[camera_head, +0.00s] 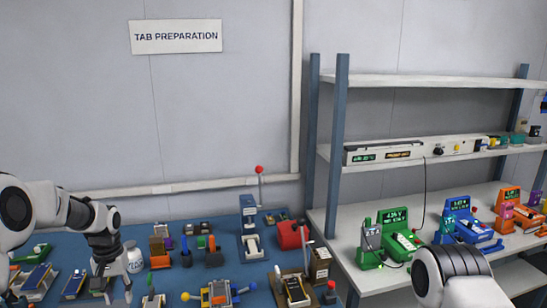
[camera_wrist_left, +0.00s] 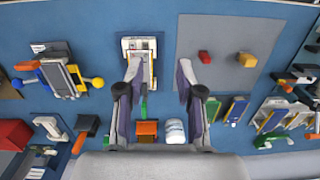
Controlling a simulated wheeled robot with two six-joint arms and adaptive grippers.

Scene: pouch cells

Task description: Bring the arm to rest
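My left arm comes in from the left in the head view. Its gripper (camera_head: 117,285) points down over the left part of the blue bench, and its tips are near the lower picture edge. In the left wrist view the two fingers of the left gripper (camera_wrist_left: 158,72) stand well apart with nothing held between them. A white-framed device (camera_wrist_left: 140,44) lies on the bench beneath, close to the left finger in that picture. Part of my right arm (camera_head: 455,278) shows at the lower right of the head view; its gripper is out of the picture.
The blue bench (camera_wrist_left: 90,18) is crowded with small tools and fixtures. A grey mat (camera_wrist_left: 218,85) carries a red block (camera_wrist_left: 204,57) and a yellow block (camera_wrist_left: 247,59). A lever press (camera_head: 250,240) stands at the back. A shelf rack (camera_head: 341,150) with colored meters is at the right.

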